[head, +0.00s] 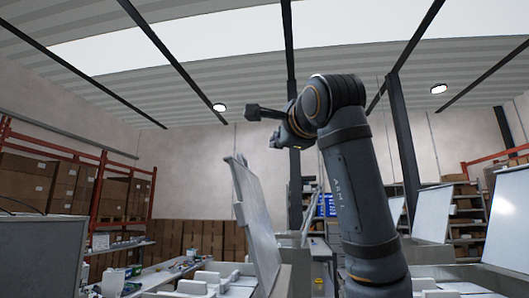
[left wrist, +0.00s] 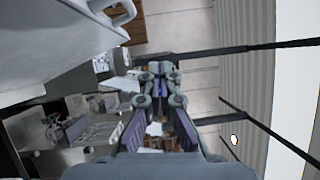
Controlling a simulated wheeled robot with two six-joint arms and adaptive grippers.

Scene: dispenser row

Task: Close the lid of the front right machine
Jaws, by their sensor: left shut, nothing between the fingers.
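A pale machine lid (head: 257,225) stands open and steeply tilted in the middle of the head view. My left gripper (head: 275,142) is raised above and to the right of this lid's top edge, with a visible gap in the picture. In the left wrist view its fingers (left wrist: 156,68) are shut with nothing between them. A large pale panel with a handle (left wrist: 60,50) fills the upper left of that view; I cannot tell whether it is the same lid. Other open lids (head: 433,214) (head: 508,222) stand at the right. My right gripper is not in view.
A grey box-shaped housing (head: 38,255) stands at the left edge. A long table (head: 160,275) with small items lies beyond. Shelves with cardboard boxes (head: 75,185) line the back left. The space above the lids is clear apart from my left arm.

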